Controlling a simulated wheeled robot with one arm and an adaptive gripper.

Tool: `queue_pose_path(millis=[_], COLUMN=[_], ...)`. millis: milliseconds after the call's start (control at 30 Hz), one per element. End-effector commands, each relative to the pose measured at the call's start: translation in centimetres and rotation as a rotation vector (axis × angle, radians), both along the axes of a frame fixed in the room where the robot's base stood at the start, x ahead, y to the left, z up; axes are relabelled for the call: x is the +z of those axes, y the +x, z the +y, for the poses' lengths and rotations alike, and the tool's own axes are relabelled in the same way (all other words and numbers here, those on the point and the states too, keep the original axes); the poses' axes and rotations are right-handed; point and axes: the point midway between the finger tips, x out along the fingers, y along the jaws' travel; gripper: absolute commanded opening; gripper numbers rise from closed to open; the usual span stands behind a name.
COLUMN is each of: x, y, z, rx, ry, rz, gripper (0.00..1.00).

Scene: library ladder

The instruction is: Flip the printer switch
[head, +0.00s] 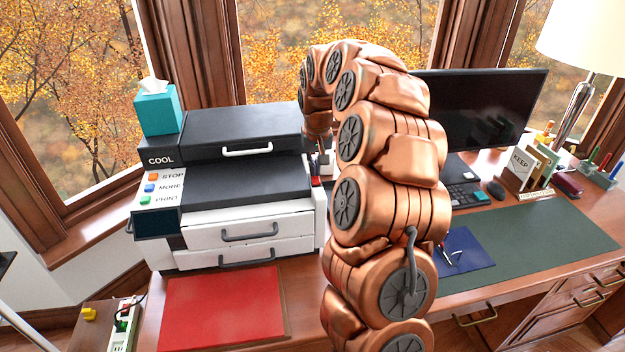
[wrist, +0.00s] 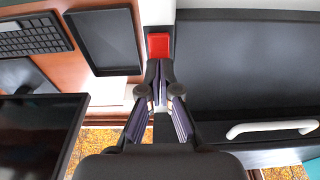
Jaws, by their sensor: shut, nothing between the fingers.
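The printer (head: 249,184) is black and white and stands on the desk at the left in the head view. Its black top (wrist: 245,75) fills the right of the wrist view. A red switch (wrist: 158,46) sits on a pale strip beside that black top. It cannot be made out in the head view. My gripper (wrist: 159,74) is shut and empty, its tips just short of the red switch in the wrist view. I cannot tell whether they touch it. In the head view my arm largely hides the gripper and the printer's right edge.
A monitor (head: 480,108), a keyboard (head: 466,195) and a lamp (head: 585,55) stand to the right. A teal tissue box (head: 158,111) sits on the printer's left. A red mat (head: 222,310) lies in front. A black tray (wrist: 103,40) lies left of my fingers in the wrist view.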

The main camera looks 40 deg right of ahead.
Motion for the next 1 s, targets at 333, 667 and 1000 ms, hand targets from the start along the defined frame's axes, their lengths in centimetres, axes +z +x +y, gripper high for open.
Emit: queue_pose_path(millis=[333, 667, 1000], x=[-0.2, -0.4, 0.4], y=[-0.3, -0.6, -0.6], z=[0.5, 1.0, 1.1], rx=[0.0, 0.001, 0.001], ry=[-0.004, -0.008, -0.009], rz=[-0.003, -0.003, -0.006], gripper=[0.0, 0.0, 0.0])
